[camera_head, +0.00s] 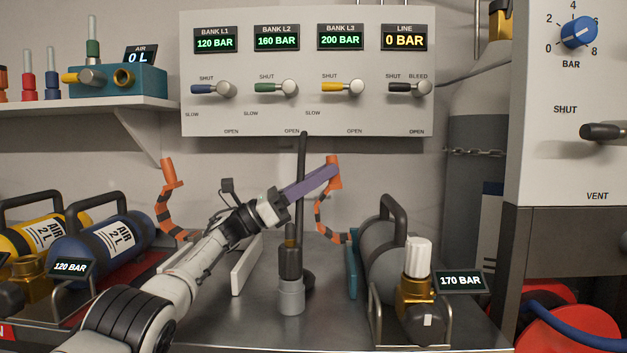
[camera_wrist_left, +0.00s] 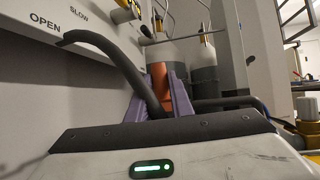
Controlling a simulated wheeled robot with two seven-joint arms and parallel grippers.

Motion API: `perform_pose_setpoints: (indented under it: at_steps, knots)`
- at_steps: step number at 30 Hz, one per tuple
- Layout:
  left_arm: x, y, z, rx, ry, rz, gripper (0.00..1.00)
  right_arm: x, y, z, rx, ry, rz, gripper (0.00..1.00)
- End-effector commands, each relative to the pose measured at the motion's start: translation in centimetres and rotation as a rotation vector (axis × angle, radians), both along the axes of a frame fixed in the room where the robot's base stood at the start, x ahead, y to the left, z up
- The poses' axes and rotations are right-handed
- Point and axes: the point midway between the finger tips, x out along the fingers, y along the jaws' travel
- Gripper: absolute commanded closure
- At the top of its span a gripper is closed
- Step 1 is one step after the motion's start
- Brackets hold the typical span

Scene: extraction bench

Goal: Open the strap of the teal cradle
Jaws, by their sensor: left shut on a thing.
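The teal cradle (camera_head: 352,272) stands on the bench right of centre, with a grey cylinder (camera_head: 380,250) lying in it. Its orange-and-black strap (camera_head: 320,215) rises in a curve from the cradle's back left side, with an orange end tab (camera_head: 334,184) at the top. My left gripper (camera_head: 328,171) has its purple fingers shut on that orange tab, held up below the wall panel. In the left wrist view, the orange tab (camera_wrist_left: 160,84) sits between the purple fingers (camera_wrist_left: 158,95). The fingertips partly hide the tab. My right gripper is not in view.
A black hose (camera_head: 302,150) stands upright close to my left gripper and crosses the left wrist view. A grey and black fitting (camera_head: 291,290) stands below. Another raised strap (camera_head: 168,195) is at left. A valve panel (camera_head: 310,112) hangs above. Brass valve (camera_head: 417,285) is at right.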

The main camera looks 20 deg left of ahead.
Motion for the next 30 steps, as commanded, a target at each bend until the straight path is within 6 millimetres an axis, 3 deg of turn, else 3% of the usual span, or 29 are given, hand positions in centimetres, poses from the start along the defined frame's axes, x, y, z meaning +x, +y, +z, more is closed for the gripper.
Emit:
perform_pose_setpoints:
  at_steps: [12,13,16,25,30]
  knots:
    - [0.0,0.0,0.3,-0.009,-0.003,0.002,1.00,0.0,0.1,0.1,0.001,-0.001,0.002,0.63]
    - [0.0,0.0,0.3,-0.009,-0.003,0.002,0.75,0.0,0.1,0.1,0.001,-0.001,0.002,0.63]
    - [0.0,0.0,0.2,-0.007,-0.003,0.001,0.61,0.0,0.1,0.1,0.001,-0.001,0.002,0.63]
    - [0.0,0.0,0.3,-0.004,-0.002,-0.001,0.61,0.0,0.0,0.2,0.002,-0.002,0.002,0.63]
    - [-0.1,0.0,2.4,-0.005,-0.003,-0.002,0.61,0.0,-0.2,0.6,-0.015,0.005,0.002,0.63]
